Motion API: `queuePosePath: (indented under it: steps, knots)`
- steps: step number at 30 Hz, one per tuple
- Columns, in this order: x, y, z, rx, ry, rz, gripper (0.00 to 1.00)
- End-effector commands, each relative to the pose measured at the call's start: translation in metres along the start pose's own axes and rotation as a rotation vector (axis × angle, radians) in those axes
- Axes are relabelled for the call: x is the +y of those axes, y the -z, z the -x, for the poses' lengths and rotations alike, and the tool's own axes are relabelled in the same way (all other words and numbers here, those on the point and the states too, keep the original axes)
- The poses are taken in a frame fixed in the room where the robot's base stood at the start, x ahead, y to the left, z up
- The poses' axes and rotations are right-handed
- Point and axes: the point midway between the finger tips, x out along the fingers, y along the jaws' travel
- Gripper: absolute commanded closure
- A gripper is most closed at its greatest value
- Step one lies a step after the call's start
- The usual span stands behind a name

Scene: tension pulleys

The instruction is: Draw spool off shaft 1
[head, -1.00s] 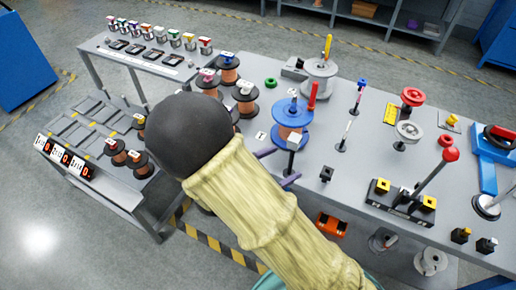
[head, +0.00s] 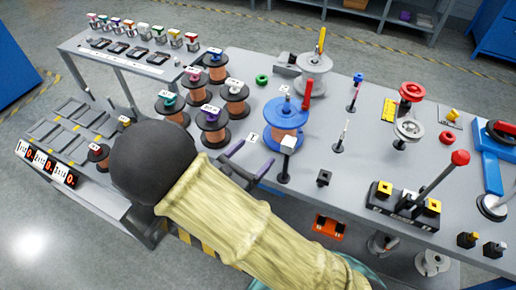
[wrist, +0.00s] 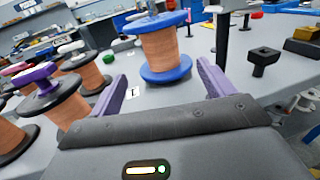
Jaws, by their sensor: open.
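A copper-wound spool with blue flanges (head: 286,118) stands upright on the grey bench. It shows large in the wrist view (wrist: 163,50). A small pale knob (wrist: 155,6) shows above its top flange; the shaft inside is hidden, and I cannot read a shaft number. My gripper (head: 251,160) has two purple fingers, spread apart and empty. In the wrist view my gripper (wrist: 160,88) faces the spool, which stands beyond the fingertips and between their lines, apart from both.
Several dark-flanged copper spools (head: 210,126) stand to the left. A white-topped post (head: 286,160) stands close in front of the blue spool, near the right finger. A small black block (head: 324,178) and a lever unit (head: 403,203) are to the right. A small card (head: 252,136) lies beside the spool.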

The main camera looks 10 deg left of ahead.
Motion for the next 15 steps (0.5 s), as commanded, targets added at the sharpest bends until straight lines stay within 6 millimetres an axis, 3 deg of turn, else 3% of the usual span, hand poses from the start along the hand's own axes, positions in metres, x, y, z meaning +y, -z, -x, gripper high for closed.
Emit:
queuePosePath:
  steps: [5,15]
  knots:
    - [-0.001,0.000,-0.011,0.001,0.004,-0.001,0.18]
    - [-0.005,0.000,-0.067,0.000,0.017,0.000,0.18]
